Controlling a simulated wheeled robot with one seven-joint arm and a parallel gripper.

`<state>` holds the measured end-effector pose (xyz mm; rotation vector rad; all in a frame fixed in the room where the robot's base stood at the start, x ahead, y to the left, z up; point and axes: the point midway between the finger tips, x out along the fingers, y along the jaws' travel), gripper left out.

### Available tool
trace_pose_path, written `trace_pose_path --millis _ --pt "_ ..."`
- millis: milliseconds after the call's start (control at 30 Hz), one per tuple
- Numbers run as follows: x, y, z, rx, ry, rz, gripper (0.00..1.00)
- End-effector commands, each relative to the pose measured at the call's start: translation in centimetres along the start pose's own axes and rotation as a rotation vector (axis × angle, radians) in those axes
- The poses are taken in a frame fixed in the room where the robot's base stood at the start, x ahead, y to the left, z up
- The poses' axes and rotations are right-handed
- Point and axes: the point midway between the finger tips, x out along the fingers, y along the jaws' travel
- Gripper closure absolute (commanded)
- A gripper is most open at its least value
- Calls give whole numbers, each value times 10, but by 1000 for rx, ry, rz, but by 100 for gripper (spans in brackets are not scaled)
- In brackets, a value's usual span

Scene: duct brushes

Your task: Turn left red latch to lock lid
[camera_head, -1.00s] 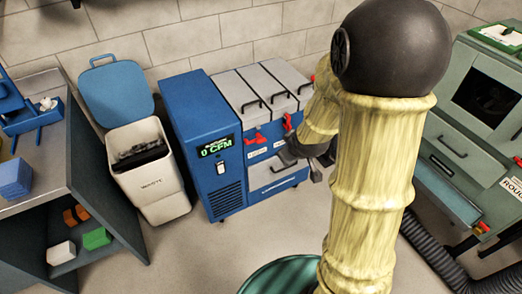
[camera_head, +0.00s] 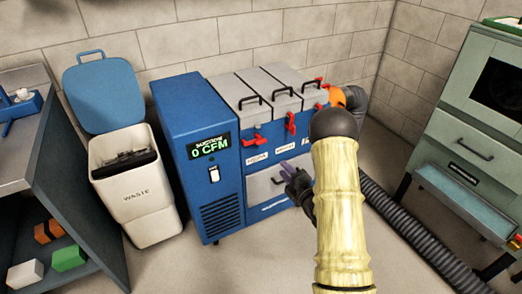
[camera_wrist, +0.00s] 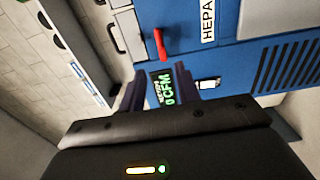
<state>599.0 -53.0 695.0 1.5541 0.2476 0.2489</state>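The blue suction unit (camera_head: 192,105) has a row of grey lids (camera_head: 262,80) with black handles. The left red latch (camera_head: 254,139) sits on its front below the left lid, its handle lying roughly sideways. It also shows in the wrist view (camera_wrist: 159,43), beyond and above the fingertips, beside the HEPA label (camera_wrist: 208,20). My gripper (camera_head: 291,170) is in front of the unit's lower drawer, below and right of that latch, not touching it. In the wrist view its two fingers (camera_wrist: 158,88) are apart with nothing between them.
A middle red latch (camera_head: 290,123) hangs upright, and another (camera_head: 318,82) is at the right lid. A white waste bin (camera_head: 137,185) stands left of the unit. A black hose (camera_head: 405,225) runs over the floor toward the green cabinet (camera_head: 470,130).

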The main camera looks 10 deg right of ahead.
Motion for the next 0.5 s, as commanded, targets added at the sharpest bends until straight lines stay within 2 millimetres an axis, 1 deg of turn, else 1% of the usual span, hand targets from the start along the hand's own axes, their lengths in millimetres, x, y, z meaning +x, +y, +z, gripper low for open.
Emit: trace_pose_path --millis 300,433,500 --pt "2 2 0 1 -1 0 67" --pt "10 2 0 1 0 1 67" --pt "19 2 0 0 0 2 67"
